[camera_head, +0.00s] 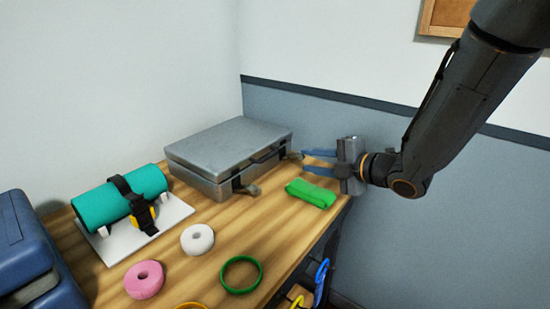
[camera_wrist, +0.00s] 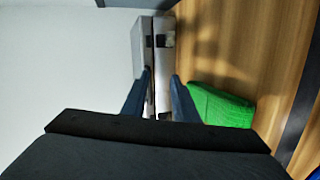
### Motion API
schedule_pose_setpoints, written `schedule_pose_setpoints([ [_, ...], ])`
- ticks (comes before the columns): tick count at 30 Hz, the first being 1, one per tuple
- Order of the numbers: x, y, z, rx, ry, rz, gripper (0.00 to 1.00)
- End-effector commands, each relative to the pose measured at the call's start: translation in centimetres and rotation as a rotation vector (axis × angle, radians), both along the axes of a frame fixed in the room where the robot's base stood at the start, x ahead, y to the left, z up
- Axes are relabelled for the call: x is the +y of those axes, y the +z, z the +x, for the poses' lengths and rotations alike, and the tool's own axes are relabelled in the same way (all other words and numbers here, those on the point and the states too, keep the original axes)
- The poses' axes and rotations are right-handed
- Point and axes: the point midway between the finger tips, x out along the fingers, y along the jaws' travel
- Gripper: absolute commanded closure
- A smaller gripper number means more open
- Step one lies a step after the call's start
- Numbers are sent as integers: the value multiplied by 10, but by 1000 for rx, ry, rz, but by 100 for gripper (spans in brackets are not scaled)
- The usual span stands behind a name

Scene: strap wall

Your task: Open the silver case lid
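The silver case (camera_head: 222,158) lies at the back of the wooden table with its lid down. A dark handle (camera_head: 267,160) is on its front. A latch (camera_head: 247,188) sticks out at the front near corner, another (camera_head: 294,155) at the right end; I cannot tell whether they are undone. My gripper (camera_head: 304,161) is open and empty, just right of the case's right end, fingers pointing at it. In the wrist view, the case (camera_wrist: 138,45) stands beyond the fingertips (camera_wrist: 161,77), its seam between them. I cannot tell whether they touch it.
A folded green cloth or strap (camera_head: 311,193) lies just below my gripper. A teal roll (camera_head: 120,197) with a black strap sits on a white board at the left. White (camera_head: 197,239) and pink (camera_head: 144,279) rolls and a green ring (camera_head: 241,274) lie in front. Walls stand behind the case.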

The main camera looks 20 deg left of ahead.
Motion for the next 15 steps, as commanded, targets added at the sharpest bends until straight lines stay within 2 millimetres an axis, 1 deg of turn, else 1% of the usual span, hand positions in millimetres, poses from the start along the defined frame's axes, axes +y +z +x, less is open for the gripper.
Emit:
schedule_pose_setpoints([
  [1,12,1,-8,-45,68,8,73],
  [3,24,5,-16,-98,140,20,73],
  [6,34,8,-23,-137,193,29,73],
  [11,51,6,-20,-147,208,32,73],
  [15,71,1,-12,-146,207,33,73],
])
